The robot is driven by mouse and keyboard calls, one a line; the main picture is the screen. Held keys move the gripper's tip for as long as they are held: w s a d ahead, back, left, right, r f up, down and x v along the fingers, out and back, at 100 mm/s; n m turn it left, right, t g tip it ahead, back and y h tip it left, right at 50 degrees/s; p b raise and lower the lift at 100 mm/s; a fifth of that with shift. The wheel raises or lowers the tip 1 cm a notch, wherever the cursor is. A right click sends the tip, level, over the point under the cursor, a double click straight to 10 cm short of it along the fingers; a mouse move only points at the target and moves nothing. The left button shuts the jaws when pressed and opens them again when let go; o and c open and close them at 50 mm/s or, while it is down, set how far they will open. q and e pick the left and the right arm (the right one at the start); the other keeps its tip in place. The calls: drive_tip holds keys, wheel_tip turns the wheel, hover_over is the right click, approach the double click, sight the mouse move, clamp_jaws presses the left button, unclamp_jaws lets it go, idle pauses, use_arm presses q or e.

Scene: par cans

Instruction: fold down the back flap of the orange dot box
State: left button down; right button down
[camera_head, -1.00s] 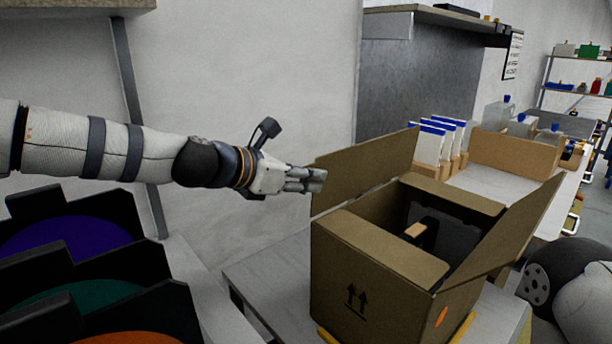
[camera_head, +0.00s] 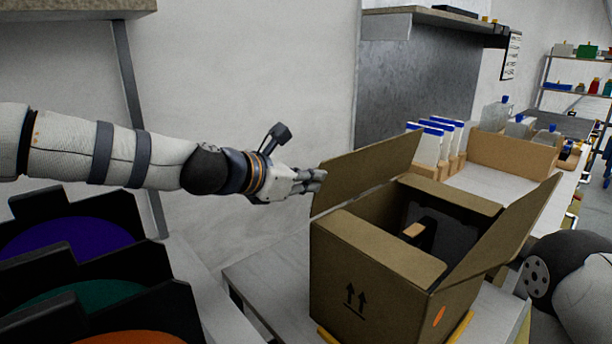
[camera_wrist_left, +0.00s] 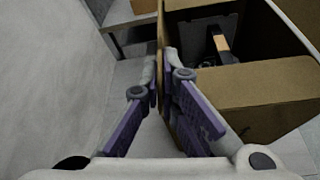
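The brown cardboard box (camera_head: 375,285) with an orange dot (camera_head: 439,316) stands open on a grey table. A tall flap (camera_head: 368,172) stands upright at its far left side; another flap (camera_head: 512,228) leans outward at right. The nearest and farthest flaps lie roughly level, leaving a gap into the dark interior. My left gripper (camera_head: 320,181) is at the upright flap's left edge. My right gripper is out of view.
Black holders with purple, green and orange discs (camera_head: 70,238) stand at lower left. White-and-blue packets (camera_head: 432,142) and an open carton (camera_head: 515,152) are behind the box. A plain wall (camera_head: 240,80) is behind my left arm.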

use_arm(q)
drive_tip(key=shift+s+d+f+m+t+y, duration=0.4)
drive_tip(key=shift+s+d+f+m+t, duration=0.2)
drive_tip(key=shift+s+d+m, duration=0.35)
drive_tip(key=shift+s+d+f+m+t+y, duration=0.45)
drive_tip(key=shift+s+d+f+m, duration=0.25)
drive_tip(key=shift+m, duration=0.35)
drive_tip(key=shift+s+d, duration=0.1)
drive_tip(key=c, duration=1.8)
unclamp_jaws()
drive_tip(key=shift+c, duration=0.2)
wheel_tip(320, 180, up, 10)
